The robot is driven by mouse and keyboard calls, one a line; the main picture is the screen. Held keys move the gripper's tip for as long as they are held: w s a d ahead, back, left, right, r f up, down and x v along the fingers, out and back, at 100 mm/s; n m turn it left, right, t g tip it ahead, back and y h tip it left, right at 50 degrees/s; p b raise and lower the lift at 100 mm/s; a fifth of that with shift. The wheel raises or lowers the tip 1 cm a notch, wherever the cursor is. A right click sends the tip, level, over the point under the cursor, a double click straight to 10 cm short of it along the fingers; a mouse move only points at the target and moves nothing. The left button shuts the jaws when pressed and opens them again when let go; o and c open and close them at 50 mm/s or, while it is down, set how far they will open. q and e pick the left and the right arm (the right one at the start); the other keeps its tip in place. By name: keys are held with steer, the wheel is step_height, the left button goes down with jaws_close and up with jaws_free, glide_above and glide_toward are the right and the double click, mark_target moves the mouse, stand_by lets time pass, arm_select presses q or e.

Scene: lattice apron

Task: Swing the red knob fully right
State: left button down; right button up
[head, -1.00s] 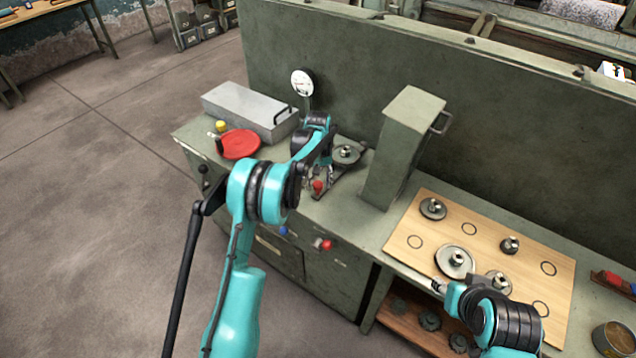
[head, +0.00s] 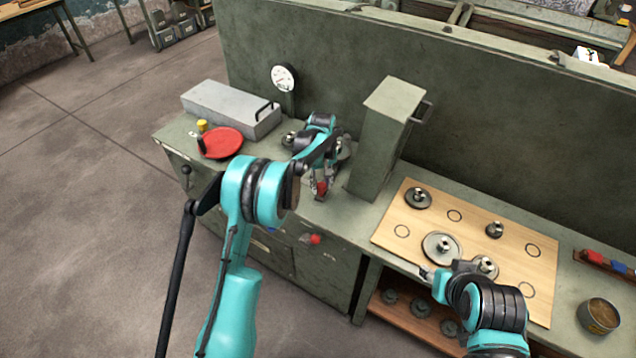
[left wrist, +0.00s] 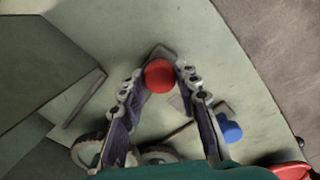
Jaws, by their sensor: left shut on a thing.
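The red knob (head: 321,187) is on the bench top, left of the tall green box column. My left gripper (head: 322,180) reaches down to it from above, and its arm hides part of the mount. In the left wrist view the round red knob (left wrist: 159,76) sits between the two fingertips (left wrist: 160,80), which are shut on it. My right gripper (head: 428,273) is low over the front of the wooden board; its fingers are too small to read.
The green column (head: 385,140) stands close right of the knob. A red disc (head: 222,142) and grey metal box (head: 232,108) lie left. A red button (head: 314,239) is on the cabinet front. The wooden board (head: 408,252) with metal discs fills the right.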

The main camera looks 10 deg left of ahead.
arm_select(q)
steer(key=c, duration=1.1)
jaws_free()
step_height(320, 180, up, 12)
